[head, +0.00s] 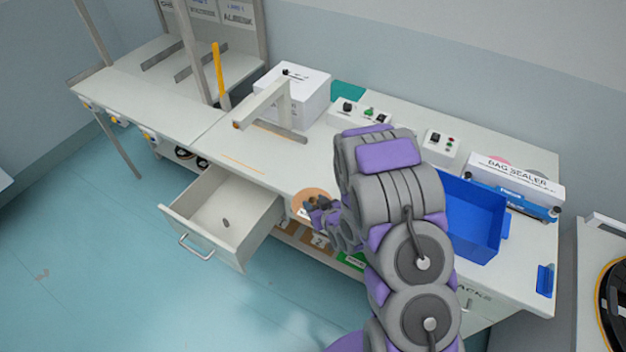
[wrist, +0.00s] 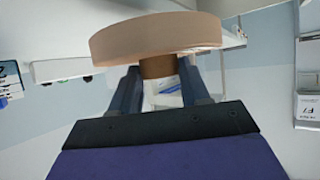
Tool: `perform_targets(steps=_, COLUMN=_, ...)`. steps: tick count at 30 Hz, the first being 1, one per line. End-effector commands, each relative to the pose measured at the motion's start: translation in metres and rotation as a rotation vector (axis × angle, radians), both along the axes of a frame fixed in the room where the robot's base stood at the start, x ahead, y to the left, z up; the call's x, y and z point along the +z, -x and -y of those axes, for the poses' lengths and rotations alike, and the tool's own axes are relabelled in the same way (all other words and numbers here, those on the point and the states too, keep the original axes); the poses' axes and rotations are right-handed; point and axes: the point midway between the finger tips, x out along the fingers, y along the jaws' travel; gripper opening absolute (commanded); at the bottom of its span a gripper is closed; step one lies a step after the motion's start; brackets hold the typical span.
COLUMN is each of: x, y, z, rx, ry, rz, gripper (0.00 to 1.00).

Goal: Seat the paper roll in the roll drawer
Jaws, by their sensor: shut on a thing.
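The tan paper roll (wrist: 155,38) fills the upper middle of the wrist view. A narrower brown core (wrist: 157,68) sticks out below it, between my gripper's two fingers (wrist: 158,90). My gripper (head: 322,208) is shut on this core. In the head view the roll (head: 309,197) shows as a tan disc behind my gripper, above the front edge of the bench. The roll drawer (head: 190,222) stands open to the left of my gripper. It has a small dark spot on its floor and is otherwise empty. The roll is apart from the drawer.
A blue bin (head: 474,215) and a bag sealer (head: 515,180) stand on the bench at right. A white box machine (head: 300,95) stands at the back. Boxes sit on a shelf under the bench. The floor before the drawer is clear.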

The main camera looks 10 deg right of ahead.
Motion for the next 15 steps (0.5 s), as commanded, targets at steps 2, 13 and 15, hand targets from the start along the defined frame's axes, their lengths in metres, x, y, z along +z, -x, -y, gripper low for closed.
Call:
perform_targets(steps=2, x=0.006, y=-0.003, z=0.002, rx=-0.01, ry=0.0, rz=0.003, gripper=0.09)
perform_targets(steps=13, x=0.079, y=-0.032, z=0.034, rx=-0.134, ry=0.0, rz=0.011, gripper=0.09)
perform_targets(steps=15, x=0.095, y=-0.035, z=0.039, rx=-0.162, ry=-0.001, rz=0.009, gripper=0.09)
